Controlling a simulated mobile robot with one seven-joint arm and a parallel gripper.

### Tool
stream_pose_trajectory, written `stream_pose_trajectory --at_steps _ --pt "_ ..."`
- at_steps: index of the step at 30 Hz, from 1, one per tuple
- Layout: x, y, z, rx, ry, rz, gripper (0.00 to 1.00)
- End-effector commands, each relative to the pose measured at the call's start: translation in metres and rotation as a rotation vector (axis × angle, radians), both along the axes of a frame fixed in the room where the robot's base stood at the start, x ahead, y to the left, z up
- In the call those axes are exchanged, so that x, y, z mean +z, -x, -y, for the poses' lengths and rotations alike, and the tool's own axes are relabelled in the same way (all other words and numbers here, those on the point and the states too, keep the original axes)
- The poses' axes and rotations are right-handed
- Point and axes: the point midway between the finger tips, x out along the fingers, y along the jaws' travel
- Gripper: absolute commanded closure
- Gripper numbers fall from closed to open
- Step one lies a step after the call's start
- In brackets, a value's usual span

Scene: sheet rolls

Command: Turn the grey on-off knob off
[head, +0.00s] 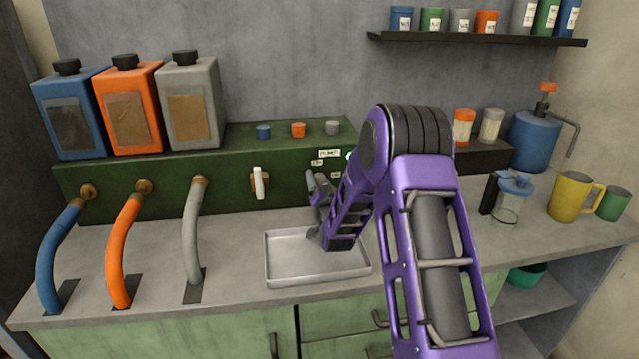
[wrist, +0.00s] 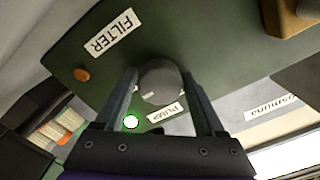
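The grey knob (wrist: 161,82) is round, with a small pale mark on its face, and sits on the dark green panel. In the wrist view my gripper (wrist: 161,75) has one finger on each side of it. The fingertips are at or very near the knob's edges; whether they press on it I cannot tell. A "PUMP" label (wrist: 165,112) is beside the knob, and a lit green lamp (wrist: 131,121) glows close by. In the head view my gripper (head: 318,183) is at the panel's front, above the tray, and it and my arm hide the knob.
A "FILTER" label (wrist: 112,34) and an unlit orange lamp (wrist: 81,75) are on the panel. A white-handled tap (head: 259,183) is left of my gripper. A metal tray (head: 285,277) lies below. Blue, orange and grey hoses (head: 192,235) stand at the left. A jug (head: 508,203) stands right.

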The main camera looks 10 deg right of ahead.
Motion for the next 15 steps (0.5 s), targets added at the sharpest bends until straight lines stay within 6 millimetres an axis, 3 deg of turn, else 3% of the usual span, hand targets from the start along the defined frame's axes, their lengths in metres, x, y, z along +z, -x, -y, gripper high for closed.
stream_pose_trajectory --at_steps 2,10,15 --pt "0.0001 0.0001 0.0001 0.0 0.0 0.0 0.45" --pt "0.0002 0.0001 0.0001 0.0 0.0 0.0 0.93" --pt "0.0002 0.0001 0.0 0.0 0.006 0.0 0.96"
